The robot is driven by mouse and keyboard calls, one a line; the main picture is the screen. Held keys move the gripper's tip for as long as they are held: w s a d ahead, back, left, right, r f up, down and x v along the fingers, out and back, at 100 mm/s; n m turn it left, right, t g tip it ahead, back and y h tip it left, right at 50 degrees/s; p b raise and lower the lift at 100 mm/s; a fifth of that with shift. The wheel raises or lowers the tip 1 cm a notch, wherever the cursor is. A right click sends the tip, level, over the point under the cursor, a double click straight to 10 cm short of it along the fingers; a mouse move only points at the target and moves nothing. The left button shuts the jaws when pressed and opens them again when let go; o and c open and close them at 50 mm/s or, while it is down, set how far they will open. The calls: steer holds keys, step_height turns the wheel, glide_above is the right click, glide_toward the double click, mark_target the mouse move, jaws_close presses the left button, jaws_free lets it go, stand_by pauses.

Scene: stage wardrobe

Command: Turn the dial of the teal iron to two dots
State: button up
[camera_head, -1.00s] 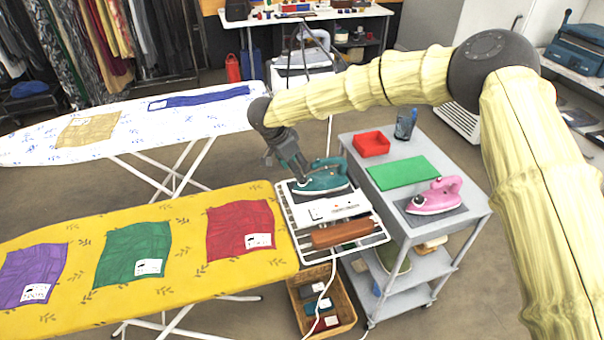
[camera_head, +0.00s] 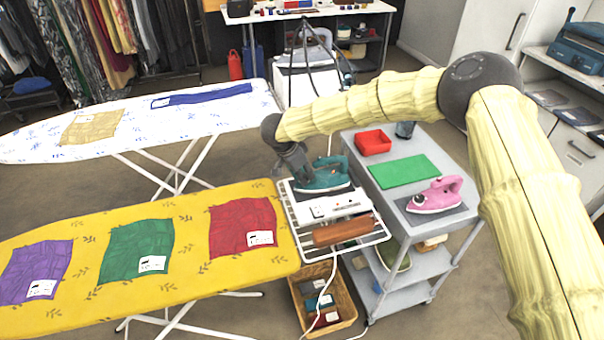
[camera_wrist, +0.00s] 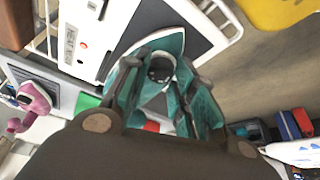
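The teal iron (camera_head: 322,177) rests on the dark pad at the far end of the white wire rack beside the yellow ironing board. Its round dark dial (camera_wrist: 160,69) shows in the wrist view, on a pale collar. My gripper (camera_wrist: 163,62) is over the iron, fingers apart, one on each side of the dial. I cannot tell whether the fingertips touch it. The dial's dots are too small to read. In the head view my gripper (camera_head: 308,181) hides part of the iron.
A white panel box (camera_head: 333,206) and a brown roll (camera_head: 342,230) lie on the rack. A wicker basket (camera_head: 345,312) stands below.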

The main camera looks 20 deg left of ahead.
steer(key=c, duration=0.3)
steer(key=shift+m, duration=0.3)
steer(key=shift+a+m+g+h+p, duration=0.15)
steer(key=shift+m+g+h+p, duration=0.3)
steer(key=shift+m, duration=0.75)
steer(key=shift+w+m+g+h, duration=0.1)
steer(key=shift+m+g+h, duration=0.25)
steer(key=shift+m, duration=0.8)
steer(key=shift+w+m+g+h, duration=0.1)
steer(key=shift+m+g, duration=0.3)
steer(key=shift+m, duration=0.75)
steer(key=o, duration=1)
steer(key=shift+o, duration=0.2)
